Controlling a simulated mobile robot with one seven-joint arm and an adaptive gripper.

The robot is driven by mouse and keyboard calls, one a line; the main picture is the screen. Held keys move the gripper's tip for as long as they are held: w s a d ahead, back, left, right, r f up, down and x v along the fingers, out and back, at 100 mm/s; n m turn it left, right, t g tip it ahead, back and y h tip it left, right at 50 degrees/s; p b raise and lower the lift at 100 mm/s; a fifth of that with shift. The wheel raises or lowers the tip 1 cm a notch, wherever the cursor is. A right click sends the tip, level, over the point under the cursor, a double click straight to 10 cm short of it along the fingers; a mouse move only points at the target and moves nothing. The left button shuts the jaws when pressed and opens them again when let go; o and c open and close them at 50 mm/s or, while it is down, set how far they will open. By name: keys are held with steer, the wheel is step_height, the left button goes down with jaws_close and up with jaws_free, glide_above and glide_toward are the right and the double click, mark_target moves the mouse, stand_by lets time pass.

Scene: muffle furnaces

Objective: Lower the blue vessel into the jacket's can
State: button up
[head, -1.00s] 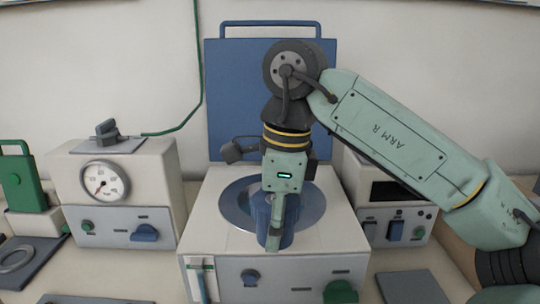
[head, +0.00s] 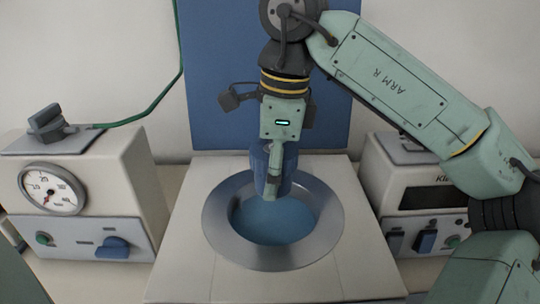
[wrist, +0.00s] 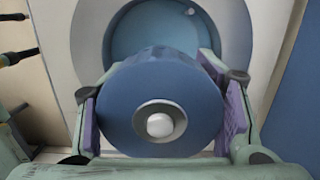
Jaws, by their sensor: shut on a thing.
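The blue vessel (head: 290,166) is held in my gripper (head: 272,184). In the wrist view the vessel (wrist: 196,100) shows its round end with a pale ring and white knob, pinched between purple finger pads. In the head view it overlaps the back part of the jacket's can (head: 270,222), a round blue-lined opening inside a wide metal rim (head: 218,233). In the wrist view the can (wrist: 150,30) lies beyond the vessel, not lined up with it. The vessel looks outside and above the can; the exact gap is unclear. Its far end is hidden in the wrist view.
A blue upright panel (head: 215,75) stands behind the can. A beige unit with a dial (head: 49,190) is at the left, with a green cable rising from it. Another unit with a dark display (head: 432,198) is at the right, near my arm.

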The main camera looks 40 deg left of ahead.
steer(key=shift+w+a, duration=0.1)
steer(key=shift+w, duration=0.05)
steer(key=shift+f+b, duration=0.6)
step_height(320, 180, down, 14)
steer(key=b, duration=1)
steer(key=shift+r, duration=0.1)
steer(key=shift+f+b, duration=0.55)
steer(key=shift+f, duration=0.1)
stand_by(1.3)
steer(key=o, duration=1.7)
steer(key=shift+o, duration=0.2)
steer(key=r, duration=0.8)
steer(key=d+r, duration=0.1)
steer(key=r, duration=0.3)
steer(key=shift+w+d, duration=0.1)
steer(key=shift+w, duration=0.25)
